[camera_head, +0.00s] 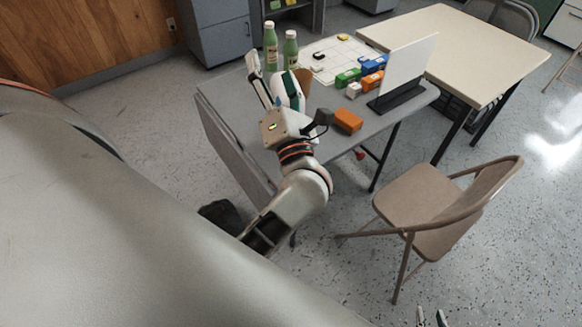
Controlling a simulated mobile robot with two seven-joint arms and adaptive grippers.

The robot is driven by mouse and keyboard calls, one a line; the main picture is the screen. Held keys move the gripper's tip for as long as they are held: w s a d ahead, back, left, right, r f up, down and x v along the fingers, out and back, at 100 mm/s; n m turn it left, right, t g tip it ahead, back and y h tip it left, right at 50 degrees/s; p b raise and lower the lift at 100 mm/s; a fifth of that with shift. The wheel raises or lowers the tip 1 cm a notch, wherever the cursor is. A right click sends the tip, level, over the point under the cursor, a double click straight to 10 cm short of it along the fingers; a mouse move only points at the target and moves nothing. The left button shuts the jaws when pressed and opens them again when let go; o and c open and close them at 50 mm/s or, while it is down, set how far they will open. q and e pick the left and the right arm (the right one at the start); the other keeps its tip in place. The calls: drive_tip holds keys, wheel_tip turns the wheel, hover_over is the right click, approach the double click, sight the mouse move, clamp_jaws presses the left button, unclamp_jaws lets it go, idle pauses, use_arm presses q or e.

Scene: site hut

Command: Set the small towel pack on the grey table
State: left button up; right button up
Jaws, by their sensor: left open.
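The grey table (232,95) stands in the middle of the head view, partly covered by my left arm. My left gripper (272,78) is over its left part, fingers apart, with bottles behind it. A brown thing (305,79) shows partly behind its right finger; I cannot tell what it is. No thing is clearly recognisable as the small towel pack. An orange block-like pack (348,121) lies near the table's front edge, right of my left wrist. Only the fingertips of my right gripper (431,319) show at the bottom edge, apart, with nothing visible between them.
Two green bottles (270,47) stand at the table's back left. A white sheet (330,50), several coloured boxes (347,77) and an upright white panel (408,70) take up the right part. A beige table (460,45) adjoins behind; a folding chair (430,205) stands in front.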

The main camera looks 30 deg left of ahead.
use_arm(q)
drive_tip(key=d+f+m+t+h, duration=0.35)
drive_tip(key=d+m+h, duration=0.2)
drive_tip(key=m, duration=0.45)
drive_tip(key=d+f+m+t+h, duration=0.2)
drive_tip(key=d+m+t+h, duration=0.4)
drive_tip(key=m, duration=0.5)
drive_tip(key=s+d+f+m+g+h, duration=0.1)
drive_tip(key=d+f+m+g+h, duration=0.1)
drive_tip(key=f+m+h, duration=0.3)
drive_tip(key=s+d+f+m+g+h, duration=0.1)
drive_tip(key=d+f+m+g+h, duration=0.2)
drive_tip(key=f+m, duration=0.3)
drive_tip(key=s+a+f+m+g, duration=0.1)
drive_tip(key=s+f+m+g, duration=0.3)
drive_tip(key=f, duration=0.8)
drive_tip(key=s+a+f+m+g, duration=0.2)
drive_tip(key=s+f+m+g, duration=0.2)
drive_tip(key=s+f, duration=0.3)
wheel_tip(320, 180, down, 6)
drive_tip(key=shift+s+a+r+m, duration=0.25)
drive_tip(key=shift+s+m, duration=0.05)
drive_tip(key=shift+s, duration=0.05)
drive_tip(key=shift+y, duration=0.25)
